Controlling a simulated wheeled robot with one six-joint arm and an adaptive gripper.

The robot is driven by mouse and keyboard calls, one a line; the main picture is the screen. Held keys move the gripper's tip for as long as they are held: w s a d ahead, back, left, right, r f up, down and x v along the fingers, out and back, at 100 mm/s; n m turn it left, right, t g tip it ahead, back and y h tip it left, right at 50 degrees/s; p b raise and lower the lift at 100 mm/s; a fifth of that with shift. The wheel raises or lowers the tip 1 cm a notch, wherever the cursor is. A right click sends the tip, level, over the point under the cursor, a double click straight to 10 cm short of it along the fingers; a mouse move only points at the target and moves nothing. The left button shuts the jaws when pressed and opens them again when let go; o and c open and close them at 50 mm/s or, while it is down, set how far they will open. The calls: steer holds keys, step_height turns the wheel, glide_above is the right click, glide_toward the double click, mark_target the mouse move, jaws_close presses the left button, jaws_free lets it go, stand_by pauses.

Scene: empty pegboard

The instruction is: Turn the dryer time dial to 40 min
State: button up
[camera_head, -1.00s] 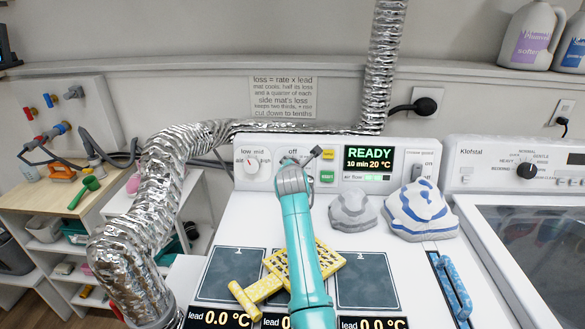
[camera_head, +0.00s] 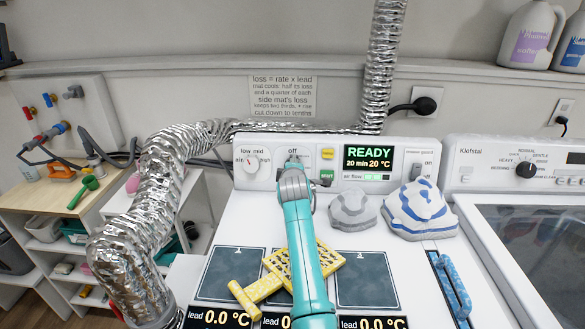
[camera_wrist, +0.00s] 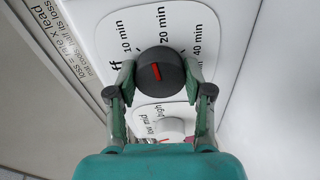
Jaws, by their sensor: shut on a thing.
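The dryer time dial (camera_wrist: 170,82) is a dark round knob with a red pointer line, seen in the wrist view. The pointer is directed at about the 20 min mark on the white panel; the 10 min mark is to its left and the 40 min mark to its right. My gripper (camera_wrist: 160,72) is shut on the dial, one finger on each side. In the head view my gripper (camera_head: 294,164) is at the panel and hides the dial. The display (camera_head: 368,157) reads READY, 20 min, 20 °C.
A low/mid/high knob (camera_head: 251,168) sits left of the dial. A yellow button (camera_head: 327,154) and a green start button (camera_head: 327,175) are close on the right.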

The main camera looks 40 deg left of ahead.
steer(key=m, duration=0.6)
steer(key=shift+f+m+t, duration=0.15)
steer(key=shift+m+t, duration=0.15)
steer(key=m, duration=0.6)
steer(key=shift+f+m+t, duration=0.1)
steer(key=shift+m+t, duration=0.2)
steer(key=o, duration=1.2)
steer(key=shift+c, duration=0.2)
steer(key=shift+s, duration=0.15)
steer(key=v, duration=1.2)
